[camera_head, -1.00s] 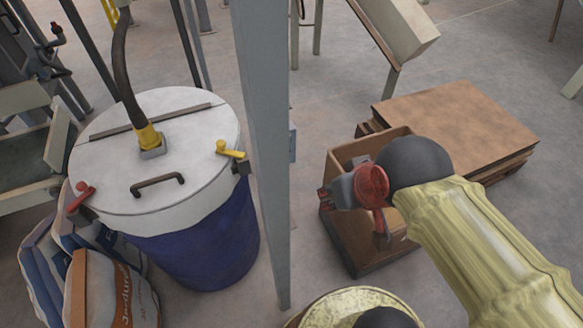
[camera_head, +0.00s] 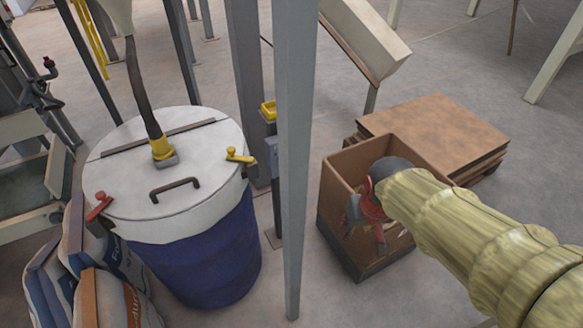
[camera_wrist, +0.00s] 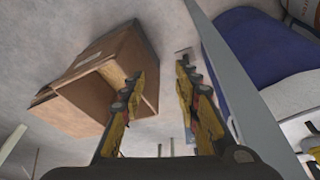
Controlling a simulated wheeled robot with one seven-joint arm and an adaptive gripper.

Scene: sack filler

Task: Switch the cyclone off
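A blue drum (camera_head: 205,255) with a white lid (camera_head: 120,190) stands at left, with a dark hose (camera_head: 142,100) running up from a yellow collar on the lid. A small grey box with a yellow top (camera_head: 268,110) is on a post right of the drum; I cannot tell whether it is the cyclone's switch. No marked cyclone control can be made out. My gripper (camera_head: 365,215) is in front of the open brown box, right of the grey post, apart from the drum. In the wrist view my gripper (camera_wrist: 160,72) has its fingers apart with nothing between them.
A thin grey post (camera_head: 293,170) stands between my arm and the drum. The open brown box (camera_head: 340,235) and a stack of brown boards (camera_head: 435,130) are at right. Sacks (camera_head: 100,255) lie by the drum. The wrist view shows the brown box (camera_wrist: 80,105) and blue drum (camera_wrist: 260,45).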

